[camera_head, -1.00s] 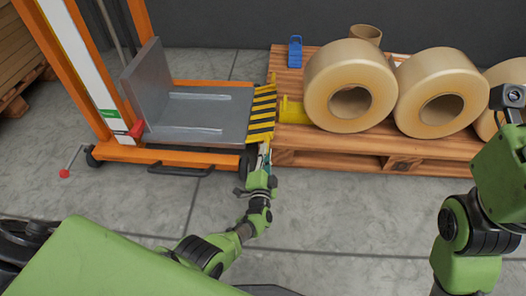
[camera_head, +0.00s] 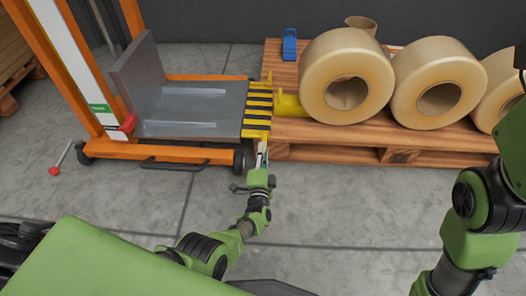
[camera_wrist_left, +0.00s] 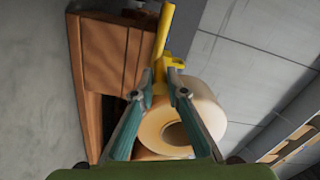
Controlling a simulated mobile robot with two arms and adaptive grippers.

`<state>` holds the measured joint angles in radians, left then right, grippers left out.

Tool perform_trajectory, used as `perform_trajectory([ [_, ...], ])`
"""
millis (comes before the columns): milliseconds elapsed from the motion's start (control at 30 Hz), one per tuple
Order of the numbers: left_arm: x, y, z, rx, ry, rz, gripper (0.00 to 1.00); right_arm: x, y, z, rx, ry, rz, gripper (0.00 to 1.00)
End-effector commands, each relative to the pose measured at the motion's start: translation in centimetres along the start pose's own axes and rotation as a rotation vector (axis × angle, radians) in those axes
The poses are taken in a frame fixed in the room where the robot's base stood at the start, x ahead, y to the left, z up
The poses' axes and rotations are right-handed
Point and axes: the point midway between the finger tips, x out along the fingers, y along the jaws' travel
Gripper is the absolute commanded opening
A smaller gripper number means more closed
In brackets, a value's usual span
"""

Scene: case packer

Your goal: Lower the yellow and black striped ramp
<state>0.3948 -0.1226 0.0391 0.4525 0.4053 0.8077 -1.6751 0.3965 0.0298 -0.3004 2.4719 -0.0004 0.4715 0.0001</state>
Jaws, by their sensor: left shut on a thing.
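The yellow and black striped ramp (camera_head: 258,108) is at the right edge of the lift's grey platform (camera_head: 190,108), beside the wooden pallet. It looks close to level with the platform. My left gripper (camera_head: 262,154) is at the ramp's near end. In the left wrist view, the gripper (camera_wrist_left: 164,90) is shut on a yellow part of the ramp (camera_wrist_left: 163,45). The exact contact is small and partly hidden by the fingers. My right arm is at the right edge of the head view, and its gripper is out of the picture.
Large tape rolls (camera_head: 345,78) lie on the wooden pallet (camera_head: 330,153) to the right. A blue object (camera_head: 289,46) and a cardboard tube (camera_head: 361,24) are at the back. The orange lift frame (camera_head: 130,30) stands left. The floor in front is clear.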

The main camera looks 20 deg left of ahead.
Motion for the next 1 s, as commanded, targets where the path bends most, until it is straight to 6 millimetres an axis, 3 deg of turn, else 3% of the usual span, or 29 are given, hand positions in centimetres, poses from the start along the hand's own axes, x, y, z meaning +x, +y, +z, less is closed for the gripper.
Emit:
perform_trajectory([
  [133, 0.0, 0.1, 0.1, -0.001, -0.001, 0.005, 0.00, 0.0, 0.0, 0.0, 0.000, 0.000, 0.000, 0.00],
  [200, 0.0, 0.1, 0.1, -0.001, -0.001, 0.005, 0.26, 0.0, 0.0, 0.0, 0.000, 0.001, 0.000, 0.00],
  [233, 0.0, 0.1, 0.1, -0.001, -0.001, 0.005, 0.30, 0.0, 0.0, 0.0, 0.000, 0.001, 0.000, 0.00],
  [567, 0.0, 0.0, 0.0, 0.000, 0.000, 0.003, 0.30, 0.1, 0.1, 0.0, 0.000, 0.005, 0.003, 0.00],
  [800, 0.0, -2.0, -0.4, -0.010, 0.001, 0.001, 0.30, 2.0, 0.3, 0.3, 0.000, 0.003, 0.002, 0.00],
  [1000, 0.0, -4.2, -0.5, -0.267, 0.002, 0.001, 0.30, 3.8, 0.6, 0.6, 0.000, 0.002, 0.001, 0.00],
])
